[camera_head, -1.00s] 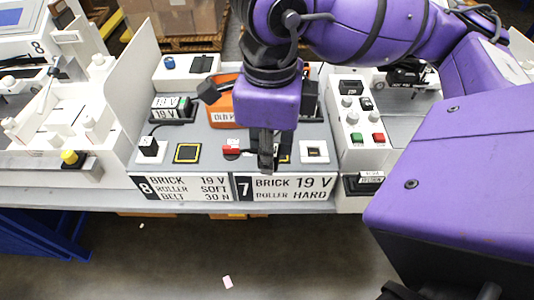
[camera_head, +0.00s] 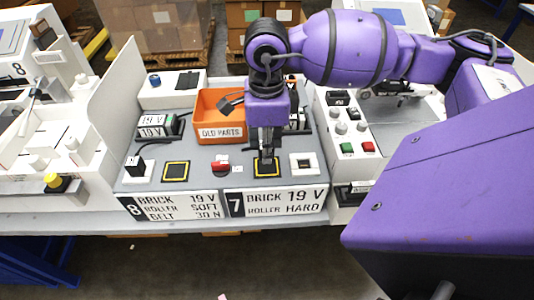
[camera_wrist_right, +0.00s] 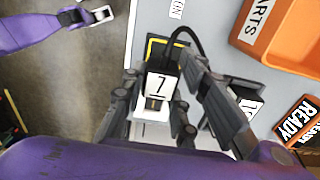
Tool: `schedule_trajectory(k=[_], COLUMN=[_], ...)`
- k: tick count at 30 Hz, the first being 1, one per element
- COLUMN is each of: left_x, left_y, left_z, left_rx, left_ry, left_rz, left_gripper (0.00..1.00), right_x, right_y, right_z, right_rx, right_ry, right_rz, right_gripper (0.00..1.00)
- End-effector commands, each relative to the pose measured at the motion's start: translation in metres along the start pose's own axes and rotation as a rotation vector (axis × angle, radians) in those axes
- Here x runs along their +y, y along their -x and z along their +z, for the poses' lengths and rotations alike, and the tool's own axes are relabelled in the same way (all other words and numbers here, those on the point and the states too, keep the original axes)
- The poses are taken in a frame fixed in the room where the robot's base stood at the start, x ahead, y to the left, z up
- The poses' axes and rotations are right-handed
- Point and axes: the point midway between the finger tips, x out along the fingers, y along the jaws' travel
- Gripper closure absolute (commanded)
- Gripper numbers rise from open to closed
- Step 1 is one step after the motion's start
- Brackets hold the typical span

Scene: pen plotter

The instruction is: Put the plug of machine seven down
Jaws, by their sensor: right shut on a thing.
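My right gripper (camera_head: 267,155) is shut on the plug of machine seven, over the yellow-edged square pad (camera_head: 258,176) behind the 7 sign (camera_head: 275,202). In the right wrist view the plug (camera_wrist_right: 158,84) is black with a white 7 label, between the finger tips of the gripper (camera_wrist_right: 157,105). A black cord curves from it. The yellow-edged pad (camera_wrist_right: 153,47) shows just beside it. Whether the plug touches the pad I cannot tell. My left gripper (camera_wrist_right: 88,14) shows only in the right wrist view, away over the floor; its jaws are unclear.
A white-framed socket (camera_head: 303,163) is right of the pad; a red switch (camera_head: 221,167) is left of it. The orange old-parts bin (camera_head: 207,113) stands behind. Machine eight's black plug (camera_head: 135,166) and empty yellow-edged pad (camera_head: 175,171) are further left.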

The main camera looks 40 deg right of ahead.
Motion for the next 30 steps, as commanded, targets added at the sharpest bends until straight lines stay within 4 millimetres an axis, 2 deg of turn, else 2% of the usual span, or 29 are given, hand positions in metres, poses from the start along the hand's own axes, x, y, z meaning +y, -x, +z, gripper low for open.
schedule_trajectory(k=[3,10,22,23,27,30], left_x=[0.001,0.001,0.001,0.000,-0.001,-0.001], left_y=[0.000,0.003,0.003,0.003,0.003,0.004], left_z=[-0.001,-0.010,0.003,0.003,0.000,-0.003], left_rx=[0.002,0.013,-0.010,-0.009,-0.005,0.001], left_ry=[0.003,0.005,0.003,0.002,0.000,-0.001], left_rz=[0.000,0.001,0.001,0.001,0.000,0.000], left_gripper=[1.00,1.00,1.00,1.00,1.00,1.00], right_x=[-0.008,-0.008,-0.008,-0.008,-0.008,-0.008], right_y=[-0.011,-0.037,-0.045,-0.045,-0.044,-0.044], right_z=[-0.002,-0.001,-0.002,-0.002,-0.002,-0.001], right_rx=[0.002,-0.001,0.002,0.002,0.001,0.001], right_ry=[-0.003,0.000,0.000,0.000,0.000,0.000], right_rz=[0.001,-0.001,0.002,0.001,0.000,0.000], right_gripper=[1.00,1.00,1.00,0.72,0.54,0.54])
